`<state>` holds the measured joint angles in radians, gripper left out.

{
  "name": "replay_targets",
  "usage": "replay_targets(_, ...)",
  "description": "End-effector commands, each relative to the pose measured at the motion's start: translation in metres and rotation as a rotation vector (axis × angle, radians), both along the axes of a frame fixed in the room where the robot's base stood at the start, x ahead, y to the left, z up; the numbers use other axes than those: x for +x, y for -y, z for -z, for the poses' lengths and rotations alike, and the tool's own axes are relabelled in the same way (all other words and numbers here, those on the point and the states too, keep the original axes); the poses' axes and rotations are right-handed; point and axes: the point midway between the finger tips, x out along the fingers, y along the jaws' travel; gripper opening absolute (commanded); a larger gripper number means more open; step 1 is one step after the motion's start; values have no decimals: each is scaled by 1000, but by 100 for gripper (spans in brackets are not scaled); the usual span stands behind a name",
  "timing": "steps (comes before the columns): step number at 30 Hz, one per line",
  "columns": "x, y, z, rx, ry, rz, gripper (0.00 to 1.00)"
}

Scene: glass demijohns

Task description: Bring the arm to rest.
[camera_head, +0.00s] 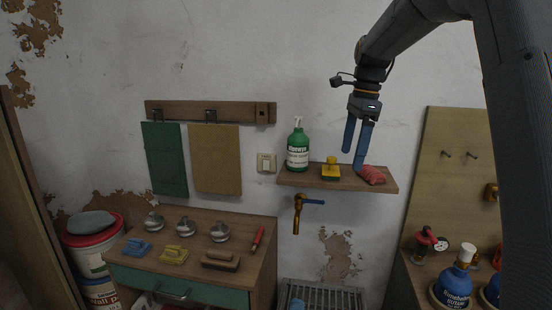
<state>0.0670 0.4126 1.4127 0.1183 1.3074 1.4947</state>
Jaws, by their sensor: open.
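My gripper (354,154) hangs from the arm at the upper right, its two blue fingers pointing down and apart, with nothing between them. The fingertips appear just above or in front of the wooden wall shelf (310,180), between a yellow-and-green brush (331,169) and a red folded cloth (374,175). Whether the right fingertip touches the red cloth I cannot tell. My arm (410,30) reaches in from the right edge and bends down to the gripper.
A green pump bottle (298,150) stands on the shelf's left part. A brass tap (297,214) is below, over a metal grate (322,295). A cabinet (190,250) with several small items is at left. Blue demijohns (455,285) stand at lower right.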

Motion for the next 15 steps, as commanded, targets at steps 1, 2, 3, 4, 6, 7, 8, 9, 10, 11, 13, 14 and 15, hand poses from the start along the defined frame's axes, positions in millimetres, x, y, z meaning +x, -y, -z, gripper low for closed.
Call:
replay_targets(1, -4, -3, 5, -2, 1, -25, 89)
replay_targets(2, -5, -4, 8, -4, 4, -43, 89)
replay_targets(3, -8, -5, 11, -7, 9, -65, 89)
replay_targets(4, -10, -5, 14, -9, 11, -84, 89)
replay_targets(6, -16, -6, 23, -14, 19, -131, 89)
replay_targets(7, -19, -6, 27, -17, 23, -154, 89)
replay_targets(8, -22, -6, 31, -20, 27, -178, 89)
replay_targets(9, -27, -6, 37, -25, 33, -212, 89)
replay_targets(10, -31, -6, 42, -28, 37, -241, 89)
replay_targets(11, -35, -6, 47, -32, 41, -271, 89)
replay_targets(13, -46, -7, 60, -42, 53, -345, 89)
replay_targets(14, -51, -7, 66, -47, 58, -380, 89)
replay_targets(15, -60, -7, 75, -53, 65, -434, 89)
